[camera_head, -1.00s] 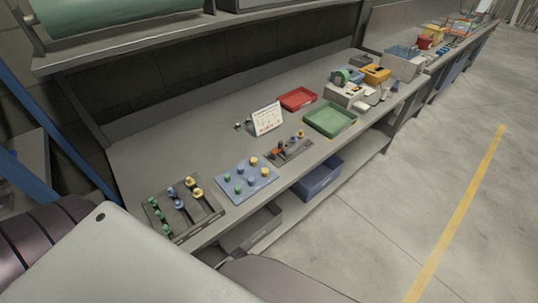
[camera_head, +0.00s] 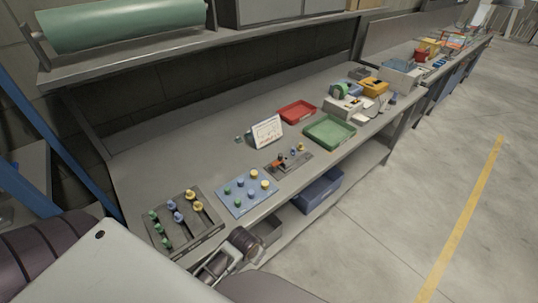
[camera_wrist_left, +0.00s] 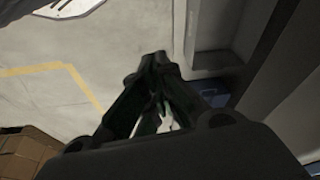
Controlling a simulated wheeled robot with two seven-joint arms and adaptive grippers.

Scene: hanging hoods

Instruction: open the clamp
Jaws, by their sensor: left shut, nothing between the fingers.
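A small fixture with an orange-red handle (camera_head: 281,160) stands on a dark grey plate on the bench, right of the blue knob board. It looks like the clamp, but it is too small to tell whether it is open or closed. My left gripper (camera_wrist_left: 160,58) shows in the left wrist view, its fingers together and empty, over the floor beside the bench. Part of one of my arms shows at the bottom middle of the head view, in front of the bench edge; I cannot tell which arm. The clamp is not in the left wrist view.
On the bench (camera_head: 150,165) are a grey knob fixture (camera_head: 186,218), a blue knob board (camera_head: 247,192), a white card stand (camera_head: 267,131), a red tray (camera_head: 297,110) and a green tray (camera_head: 329,130). A blue bin (camera_head: 318,190) sits below. Floor at right is clear.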

